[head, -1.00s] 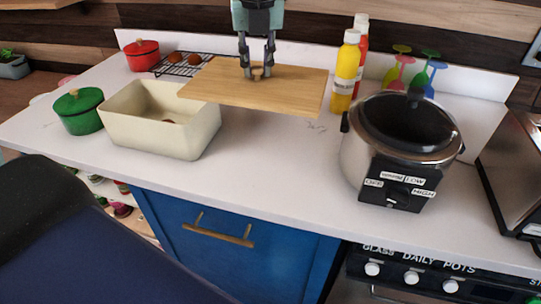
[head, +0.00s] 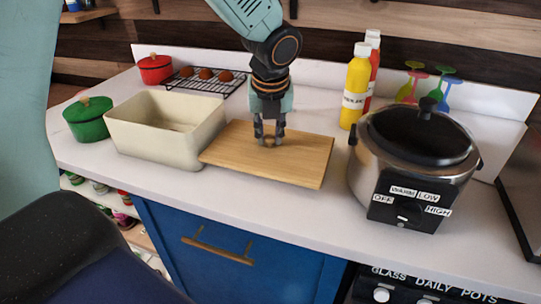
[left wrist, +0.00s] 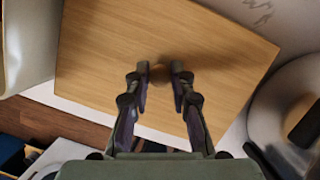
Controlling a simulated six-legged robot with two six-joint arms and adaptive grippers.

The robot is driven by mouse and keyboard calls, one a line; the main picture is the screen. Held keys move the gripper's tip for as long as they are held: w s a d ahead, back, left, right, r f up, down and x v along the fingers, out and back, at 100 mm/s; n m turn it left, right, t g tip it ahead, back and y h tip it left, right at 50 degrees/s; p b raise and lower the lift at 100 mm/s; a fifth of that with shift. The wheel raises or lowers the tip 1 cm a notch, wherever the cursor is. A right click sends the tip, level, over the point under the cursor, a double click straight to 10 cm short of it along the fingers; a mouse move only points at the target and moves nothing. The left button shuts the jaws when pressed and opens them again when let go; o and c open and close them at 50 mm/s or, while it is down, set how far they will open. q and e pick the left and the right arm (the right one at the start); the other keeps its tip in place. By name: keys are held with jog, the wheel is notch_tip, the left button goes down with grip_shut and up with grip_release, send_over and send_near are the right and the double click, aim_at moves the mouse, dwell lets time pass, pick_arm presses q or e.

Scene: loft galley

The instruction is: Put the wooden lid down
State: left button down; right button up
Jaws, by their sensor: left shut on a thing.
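The wooden lid (head: 290,164) is a flat light-wood rectangle with a small round knob. In the head view it is level, low over or on the white counter, just right of the cream bin (head: 150,142). I cannot tell whether it touches the counter. My left gripper (head: 269,140) comes down from above and is shut on the lid's knob. In the left wrist view the gripper's fingers (left wrist: 159,72) stand on both sides of the knob, and the lid (left wrist: 225,50) fills most of the picture. My right gripper is not in view.
A slow cooker (head: 415,155) stands close to the right of the lid. Yellow (head: 355,88) and red (head: 374,68) bottles stand behind it. A green pot (head: 87,120), a red pot (head: 155,69) and a wire rack (head: 205,82) are to the left. White counter (head: 230,187) is clear in front.

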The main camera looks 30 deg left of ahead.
aim_at(267, 148)
pick_arm(q)
jog(key=shift+s+a+f, duration=0.2)
jog(key=shift+s+f, duration=0.05)
jog(key=shift+f, duration=0.2)
notch_tip(267, 148, down, 3)
jog(key=shift+w+f+b, duration=0.1)
jog(key=shift+f+b, duration=0.05)
jog(key=shift+b, duration=0.6)
jog(key=shift+w+d+f, duration=0.15)
jog(key=shift+s, duration=0.3)
jog(key=c, duration=1.5)
grip_release()
jog(key=o, duration=0.4)
jog(key=shift+w+f, duration=0.1)
jog(key=shift+w, duration=0.15)
jog(key=shift+c, duration=0.2)
jog(key=shift+s, duration=0.2)
